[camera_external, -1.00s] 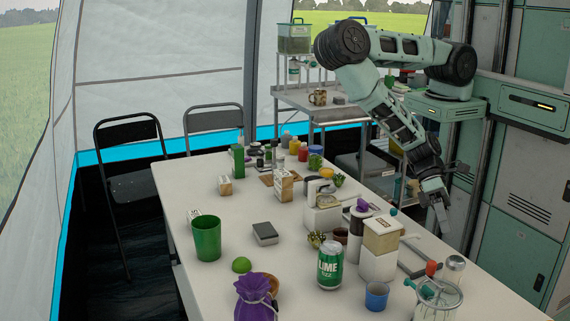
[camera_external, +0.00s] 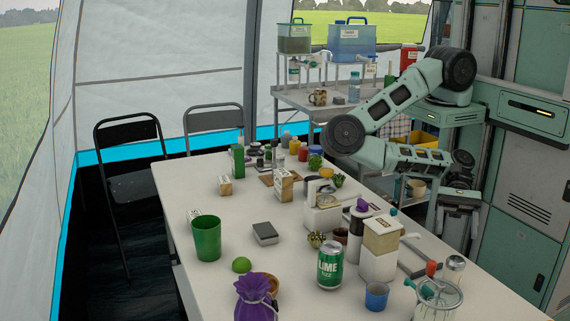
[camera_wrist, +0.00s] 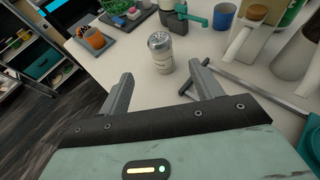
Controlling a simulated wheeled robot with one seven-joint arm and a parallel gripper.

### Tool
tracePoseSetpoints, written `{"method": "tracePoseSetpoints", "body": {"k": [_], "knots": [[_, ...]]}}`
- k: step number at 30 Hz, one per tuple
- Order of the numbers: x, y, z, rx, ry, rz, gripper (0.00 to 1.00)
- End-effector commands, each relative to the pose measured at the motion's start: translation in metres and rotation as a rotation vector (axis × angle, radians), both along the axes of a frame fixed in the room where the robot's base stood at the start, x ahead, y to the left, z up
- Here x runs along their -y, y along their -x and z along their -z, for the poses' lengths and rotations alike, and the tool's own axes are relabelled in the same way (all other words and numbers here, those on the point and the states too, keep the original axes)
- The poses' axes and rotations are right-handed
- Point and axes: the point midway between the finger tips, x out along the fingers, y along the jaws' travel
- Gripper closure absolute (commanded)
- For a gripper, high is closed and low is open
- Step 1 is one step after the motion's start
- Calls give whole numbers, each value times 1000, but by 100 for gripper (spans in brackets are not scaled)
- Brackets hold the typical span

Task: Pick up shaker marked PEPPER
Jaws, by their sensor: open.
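A small shaker with a silver perforated cap and pale body (camera_wrist: 162,52) stands upright on the table. Its label is too small to read. It also shows at the table's front right in the external view (camera_external: 455,268). My gripper (camera_wrist: 162,80) is open and empty, its two fingers spread on either side of the shaker's line of view, with the shaker beyond the tips. In the external view my gripper (camera_external: 459,212) hangs off the table's right edge, behind the shaker and apart from it.
A grey bar-like tool (camera_wrist: 252,88) lies on the right in the wrist view. A blue cup (camera_external: 376,296), a lime can (camera_external: 330,265) and a box-topped white container (camera_external: 380,250) stand left of it.

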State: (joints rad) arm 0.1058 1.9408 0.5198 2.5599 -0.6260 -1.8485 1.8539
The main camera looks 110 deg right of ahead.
Motion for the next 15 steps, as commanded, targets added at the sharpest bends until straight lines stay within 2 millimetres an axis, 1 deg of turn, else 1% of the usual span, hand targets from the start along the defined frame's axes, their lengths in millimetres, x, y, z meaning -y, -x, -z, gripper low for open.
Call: {"method": "tracePoseSetpoints", "body": {"k": [1,7,15], "knots": [[-6,-6,10,4,-2,-2,35],[-25,-24,20,4,-2,-3,35],[-47,-44,32,5,1,-3,35]]}}
